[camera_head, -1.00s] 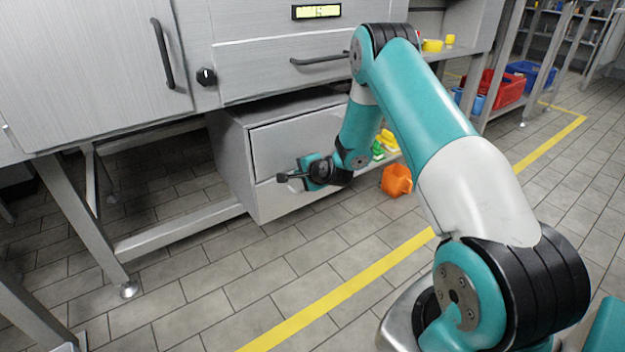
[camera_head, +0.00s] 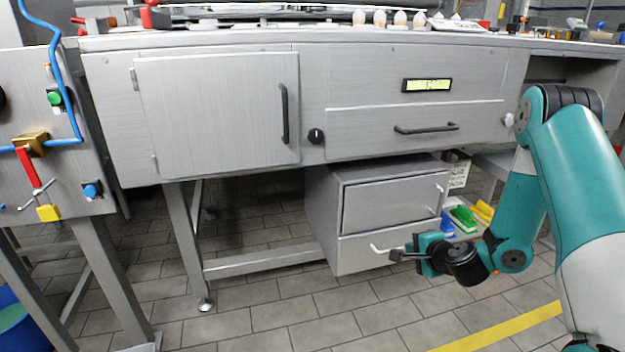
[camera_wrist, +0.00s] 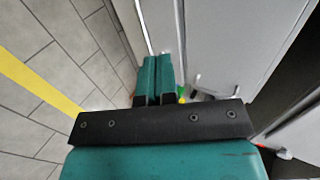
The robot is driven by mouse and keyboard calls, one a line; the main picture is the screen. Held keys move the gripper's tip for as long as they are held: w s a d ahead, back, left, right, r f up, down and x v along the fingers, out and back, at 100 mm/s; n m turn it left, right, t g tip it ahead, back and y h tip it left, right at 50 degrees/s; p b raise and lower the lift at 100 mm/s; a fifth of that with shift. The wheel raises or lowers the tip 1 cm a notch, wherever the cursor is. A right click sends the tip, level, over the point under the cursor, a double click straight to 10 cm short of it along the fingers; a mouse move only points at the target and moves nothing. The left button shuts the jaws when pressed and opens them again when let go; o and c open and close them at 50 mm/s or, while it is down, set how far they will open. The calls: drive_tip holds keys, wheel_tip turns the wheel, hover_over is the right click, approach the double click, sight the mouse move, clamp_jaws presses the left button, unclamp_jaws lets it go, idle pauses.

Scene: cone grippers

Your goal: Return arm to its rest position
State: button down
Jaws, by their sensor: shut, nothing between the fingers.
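My arm, teal with white and black joints, reaches in from the right in the head view, bent at the elbow and pointing down. My gripper (camera_head: 397,256) is low and points left, in front of the small grey drawer cabinet (camera_head: 335,230) under the bench. Its tip overlaps the lower drawer's handle (camera_head: 378,250) in the picture; I cannot tell whether they touch. In the wrist view my gripper's teal fingers (camera_wrist: 158,75) are together with nothing between them.
The grey bench (camera_head: 215,105) with a door and drawer stands above. A control panel (camera_head: 50,140) with buttons and a red lever is at the left. Green and yellow items (camera_head: 463,218) lie beside the cabinet. The tiled floor in front is open, with a yellow line (camera_head: 500,328).

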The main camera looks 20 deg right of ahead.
drive_tip(key=w+a+r+n+g+y+p, duration=0.1)
drive_tip(key=a+r+n+y, duration=0.4)
drive_tip(key=a+r, duration=0.45)
drive_tip(key=s+a+r+n+g+y+p, duration=0.1)
drive_tip(key=s+a+r+n+g, duration=0.3)
drive_tip(key=a, duration=0.3)
drive_tip(key=s+a+r+n+g+y, duration=0.1)
drive_tip(key=s+a+r+n, duration=0.3)
drive_tip(key=a+r+n, duration=0.25)
drive_tip(key=s+a+r+n+g+h+p, duration=0.1)
drive_tip(key=s+a+r+n+g, duration=0.15)
drive_tip(key=s, duration=0.35)
drive_tip(key=s+a+r+n+g+h, duration=0.1)
drive_tip(key=s+r+n, duration=0.25)
drive_tip(key=s, duration=0.35)
drive_tip(key=s+a+r+n+g+p, duration=0.1)
drive_tip(key=s+a+r+n+g, duration=0.1)
drive_tip(key=s+n, duration=0.3)
wheel_tip(320, 180, up, 39)
drive_tip(key=s+m+p, duration=0.1)
drive_tip(key=s+p, duration=0.1)
drive_tip(key=p, duration=3.6)
drive_tip(key=shift+s+d+f+h, duration=0.2)
drive_tip(key=shift+d+h, duration=0.1)
drive_tip(key=shift+g, duration=0.25)
